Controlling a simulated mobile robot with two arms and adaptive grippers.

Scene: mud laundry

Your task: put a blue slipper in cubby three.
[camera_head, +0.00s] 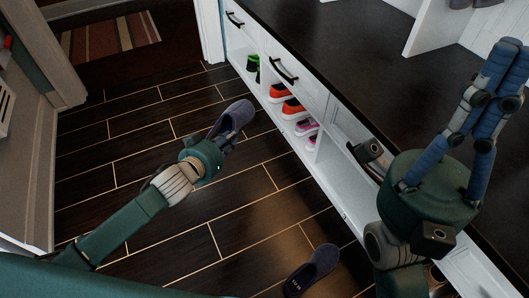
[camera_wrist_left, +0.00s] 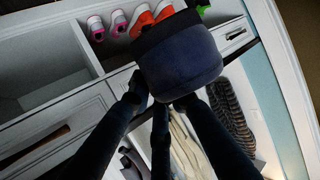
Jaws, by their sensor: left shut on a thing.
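My left gripper (camera_head: 219,138) is shut on a dark blue slipper (camera_head: 236,117) and holds it above the floor, toe pointing away. In the left wrist view the slipper (camera_wrist_left: 180,58) sits at the fingertips (camera_wrist_left: 160,100) and covers part of the cubby row. A second blue slipper (camera_head: 314,267) lies on the floor at the bottom. The white cubby unit (camera_head: 339,193) runs under the dark bench. Its compartments hold green-black, orange and pink shoes, and an empty one (camera_wrist_left: 42,62) is beside the pink pair.
Orange shoes (camera_head: 287,102) and pink shoes (camera_head: 308,131) occupy cubbies, with green-black shoes (camera_head: 253,65) farther back. Drawers with black handles (camera_head: 284,71) sit above them. The dark bench top (camera_head: 335,60) overhangs. Floor between is clear; a striped rug (camera_head: 112,38) lies beyond.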

